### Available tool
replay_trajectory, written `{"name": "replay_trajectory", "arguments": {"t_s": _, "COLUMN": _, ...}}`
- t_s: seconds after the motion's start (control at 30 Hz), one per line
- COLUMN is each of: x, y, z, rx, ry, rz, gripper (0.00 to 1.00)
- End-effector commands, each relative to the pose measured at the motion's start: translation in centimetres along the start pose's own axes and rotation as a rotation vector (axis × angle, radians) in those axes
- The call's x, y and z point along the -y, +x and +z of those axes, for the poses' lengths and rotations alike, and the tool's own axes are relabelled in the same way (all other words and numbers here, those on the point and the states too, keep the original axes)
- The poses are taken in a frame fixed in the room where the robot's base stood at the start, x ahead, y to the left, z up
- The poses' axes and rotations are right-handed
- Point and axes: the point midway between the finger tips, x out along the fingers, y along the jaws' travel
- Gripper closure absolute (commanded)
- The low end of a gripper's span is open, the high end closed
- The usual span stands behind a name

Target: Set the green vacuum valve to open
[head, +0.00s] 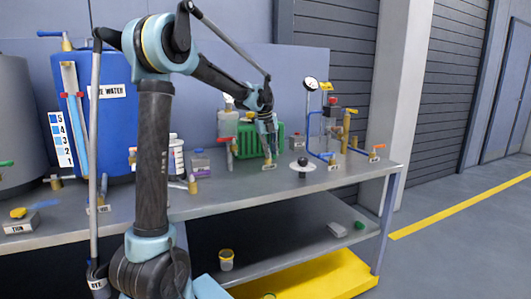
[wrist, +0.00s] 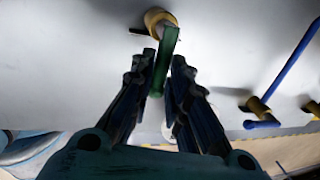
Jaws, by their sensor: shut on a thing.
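The green vacuum valve handle (wrist: 170,42) is a flat green lever on a brass valve body (wrist: 158,18) in the wrist view. My gripper (wrist: 165,64) has a finger on each side of the lever and is shut on it. In the head view my gripper (head: 268,156) points down over the bench, just above a small labelled plate (head: 268,167). The lever is too small and covered to make out in the head view.
A red-handled valve (head: 228,147) stands left of my gripper and a green crate (head: 249,137) behind it. A black knob (head: 303,161) and blue piping (head: 318,154) stand to the right. A blue handle (wrist: 262,124) shows right in the wrist view.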

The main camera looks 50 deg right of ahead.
Motion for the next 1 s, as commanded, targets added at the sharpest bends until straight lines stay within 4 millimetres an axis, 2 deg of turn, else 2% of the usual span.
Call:
{"name": "replay_trajectory", "arguments": {"t_s": 0.37, "x": 0.2, "y": 0.0, "z": -0.1, "rx": -0.001, "ry": 0.006, "rz": 0.000, "gripper": 1.00}}
{"name": "replay_trajectory", "arguments": {"t_s": 0.4, "x": 0.2, "y": 0.0, "z": -0.1, "rx": -0.001, "ry": 0.006, "rz": 0.000, "gripper": 0.78}}
{"name": "replay_trajectory", "arguments": {"t_s": 0.47, "x": 0.2, "y": 0.0, "z": -0.1, "rx": -0.001, "ry": 0.006, "rz": 0.001, "gripper": 0.65}}
{"name": "replay_trajectory", "arguments": {"t_s": 0.83, "x": 0.2, "y": -0.1, "z": -0.2, "rx": -0.002, "ry": 0.007, "rz": 0.000, "gripper": 0.65}}
{"name": "replay_trajectory", "arguments": {"t_s": 1.0, "x": 0.2, "y": -1.7, "z": -0.3, "rx": -0.002, "ry": 0.006, "rz": 0.000, "gripper": 0.65}}
